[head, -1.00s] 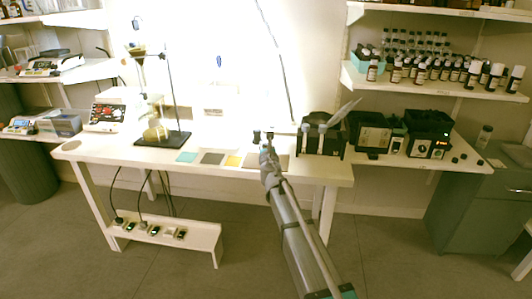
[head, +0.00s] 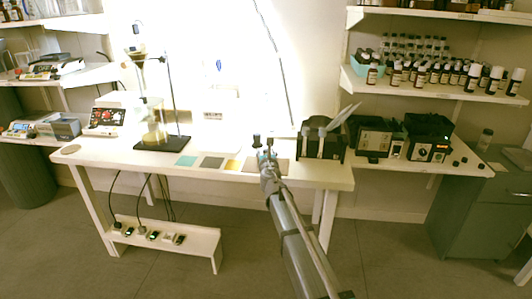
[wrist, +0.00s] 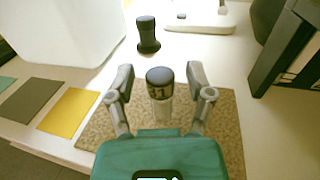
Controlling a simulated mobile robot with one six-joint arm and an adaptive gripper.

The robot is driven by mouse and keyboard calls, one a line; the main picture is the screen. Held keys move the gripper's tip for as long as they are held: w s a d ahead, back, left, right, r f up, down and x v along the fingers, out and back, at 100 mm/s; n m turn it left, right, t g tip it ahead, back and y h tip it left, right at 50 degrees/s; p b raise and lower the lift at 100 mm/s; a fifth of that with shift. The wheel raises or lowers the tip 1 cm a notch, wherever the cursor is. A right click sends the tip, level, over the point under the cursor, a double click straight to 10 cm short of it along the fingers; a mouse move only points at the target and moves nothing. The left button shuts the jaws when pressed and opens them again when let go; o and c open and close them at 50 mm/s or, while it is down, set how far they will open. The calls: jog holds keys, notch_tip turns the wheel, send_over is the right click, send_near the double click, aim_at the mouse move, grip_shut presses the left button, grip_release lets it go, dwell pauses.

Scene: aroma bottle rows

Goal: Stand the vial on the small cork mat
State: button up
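A vial with a black numbered cap (wrist: 160,76) stands upright on a speckled brown cork-like mat (wrist: 225,140), which also shows in the head view (head: 283,170). My gripper (wrist: 160,78) is open, one finger on each side of the vial, with gaps visible on both sides. In the head view my gripper (head: 268,156) is over the table near this mat. A small round brown mat (head: 71,149) lies at the table's far left end.
A dark stoppered object (wrist: 148,36) stands just behind the vial. Teal (head: 187,160), grey (head: 212,162) and yellow (wrist: 70,112) squares lie to the left. A black rack (head: 322,142) stands at right. A glassware stand (head: 168,143) stands between the squares and the round mat.

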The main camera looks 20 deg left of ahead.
jog(key=shift+r, duration=0.25)
jog(key=v, duration=1.2)
jog(key=shift+d+f, duration=0.1)
dwell(0.7)
jog(key=d+f+m+g+h, duration=0.1)
jog(key=d+f+m+h, duration=0.25)
jog(key=d+m, duration=0.6)
jog(key=d+f+m+g+h, duration=0.2)
jog(key=d+m+h, duration=0.3)
jog(key=d, duration=0.8)
jog(key=d+f+m+g+h, duration=0.1)
jog(key=d+f+m+h, duration=0.2)
jog(key=d+m, duration=0.7)
jog(key=s+d+f+m+g+y, duration=0.2)
jog(key=s+d+f+m+g, duration=0.3)
jog(key=s, duration=0.5)
jog(key=s+d+f+m+g+y, duration=0.1)
jog(key=s+d+f+m+g, duration=0.4)
jog(key=s+d+m+g, duration=0.2)
jog(key=s+d+m, duration=0.2)
jog(key=s+m, duration=0.1)
jog(key=m, duration=0.1)
jog(key=shift+d+m+y, duration=0.35)
